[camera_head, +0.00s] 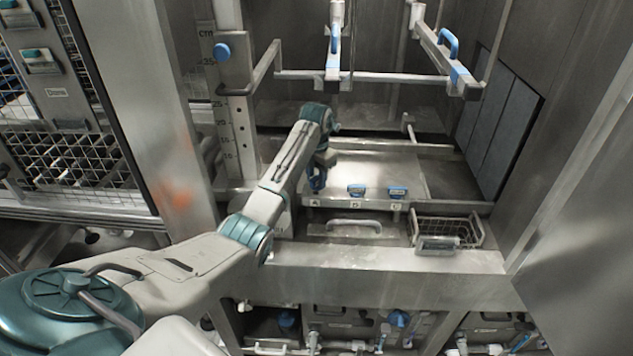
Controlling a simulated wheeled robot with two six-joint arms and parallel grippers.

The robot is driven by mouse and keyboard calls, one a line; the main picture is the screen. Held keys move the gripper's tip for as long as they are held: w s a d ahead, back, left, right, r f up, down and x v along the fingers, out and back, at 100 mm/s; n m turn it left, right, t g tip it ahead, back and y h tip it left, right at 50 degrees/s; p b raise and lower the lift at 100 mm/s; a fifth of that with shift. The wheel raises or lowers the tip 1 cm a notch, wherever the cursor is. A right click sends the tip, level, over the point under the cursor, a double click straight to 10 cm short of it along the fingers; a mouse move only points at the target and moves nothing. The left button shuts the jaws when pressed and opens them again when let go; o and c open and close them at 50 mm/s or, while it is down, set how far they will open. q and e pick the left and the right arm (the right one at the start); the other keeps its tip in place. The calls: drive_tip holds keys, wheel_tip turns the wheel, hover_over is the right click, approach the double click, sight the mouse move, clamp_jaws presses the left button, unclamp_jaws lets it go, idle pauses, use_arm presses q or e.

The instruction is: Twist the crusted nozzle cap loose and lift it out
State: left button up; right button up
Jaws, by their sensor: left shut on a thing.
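My left arm reaches in from the left, and my left gripper (317,186) points down at the station labelled A, at the left end of a row of nozzle stations. It is shut on a nozzle cap, which the fingers mostly hide. I cannot tell whether that cap is still seated or raised. Two more blue nozzle caps sit to the right, one above the middle label (356,190) and another above the right label (397,191). Crust is too small to make out. My right gripper is not in view.
A wire basket (470,238) sits at the right of the front ledge. A recessed panel with a light handle (353,223) lies below the labels. A metal frame with blue handles (447,44) hangs above. A steel post with a scale (236,125) stands left of my forearm.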

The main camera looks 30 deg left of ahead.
use_arm(q)
drive_tip(key=shift+a+r, duration=0.1)
drive_tip(key=shift+r, duration=1.7)
drive_tip(key=shift+f, duration=0.1)
